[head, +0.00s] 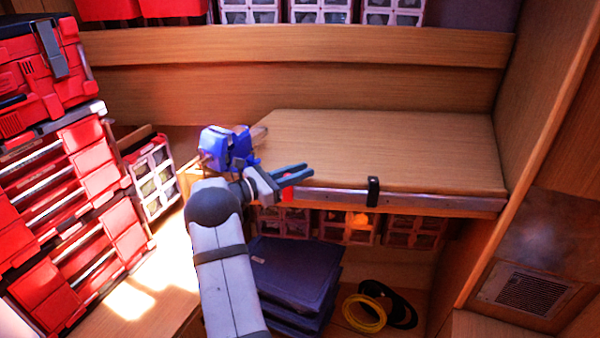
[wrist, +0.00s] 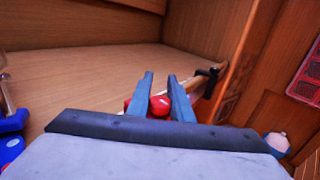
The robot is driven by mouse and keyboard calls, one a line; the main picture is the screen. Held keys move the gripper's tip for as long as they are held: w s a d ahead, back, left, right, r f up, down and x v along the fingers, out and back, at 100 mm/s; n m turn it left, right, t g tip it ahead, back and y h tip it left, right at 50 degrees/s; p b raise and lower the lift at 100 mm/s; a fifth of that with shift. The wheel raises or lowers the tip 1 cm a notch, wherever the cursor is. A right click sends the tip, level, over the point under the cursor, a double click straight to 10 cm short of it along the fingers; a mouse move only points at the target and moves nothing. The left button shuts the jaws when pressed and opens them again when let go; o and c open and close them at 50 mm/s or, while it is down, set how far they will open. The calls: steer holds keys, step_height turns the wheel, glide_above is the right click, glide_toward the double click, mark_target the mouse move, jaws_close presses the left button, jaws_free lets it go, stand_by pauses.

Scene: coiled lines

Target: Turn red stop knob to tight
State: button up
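The red stop knob (head: 288,193) shows small at the front edge of the wooden bench, just below my gripper's fingers. In the wrist view red parts of it (wrist: 160,105) show between the two fingers and also left of the left finger, so a finger covers some of it. My gripper (head: 305,172) is at the bench's front edge. In the wrist view its fingers (wrist: 160,76) stand apart with a gap between them. I cannot tell whether either finger touches the knob. The knob's marking or angle is not readable.
A blue vise (head: 228,148) stands left of my gripper on the bench (head: 400,145). A metal rail (head: 335,195) with a black clamp (head: 373,190) runs along the front edge. Below are dark cases (head: 290,270) and coiled lines (head: 365,312). Red toolboxes (head: 60,180) fill the left.

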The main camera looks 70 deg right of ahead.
steer(key=o, duration=0.4)
steer(key=shift+c, duration=0.2)
steer(key=b+v, duration=0.2)
steer(key=v, duration=0.5)
steer(key=shift+b, duration=0.4)
steer(key=shift+w+a, duration=0.1)
